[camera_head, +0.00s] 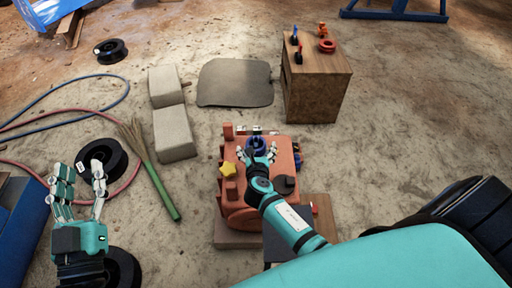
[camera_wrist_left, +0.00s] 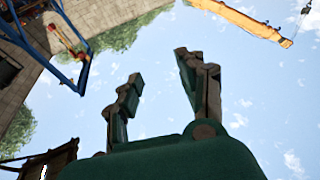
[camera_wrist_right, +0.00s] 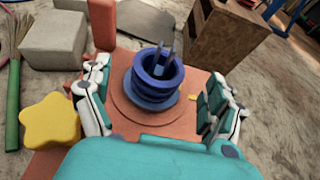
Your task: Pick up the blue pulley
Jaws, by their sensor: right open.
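The blue pulley (camera_wrist_right: 156,78) stands upright on a round spot on top of the orange-red jaw crusher (camera_head: 236,211). It also shows in the head view (camera_head: 257,144), partly behind my right gripper. My right gripper (camera_wrist_right: 150,98) is open, with its fingers on either side of the pulley and apart from it in the right wrist view. A grey two-pronged piece stands up from the pulley's middle. My left gripper (camera_head: 82,182) is open and empty, raised at the left of the head view with fingers pointing up. The left wrist view shows its fingers (camera_wrist_left: 160,85) against the sky.
A yellow star-shaped knob (camera_wrist_right: 50,121) sits left of the pulley on the crusher. A wooden box (camera_head: 318,85) with small tools and a red ring (camera_head: 327,46) stands behind. Concrete blocks (camera_head: 172,130), a green broom (camera_head: 155,178) and hoses lie to the left.

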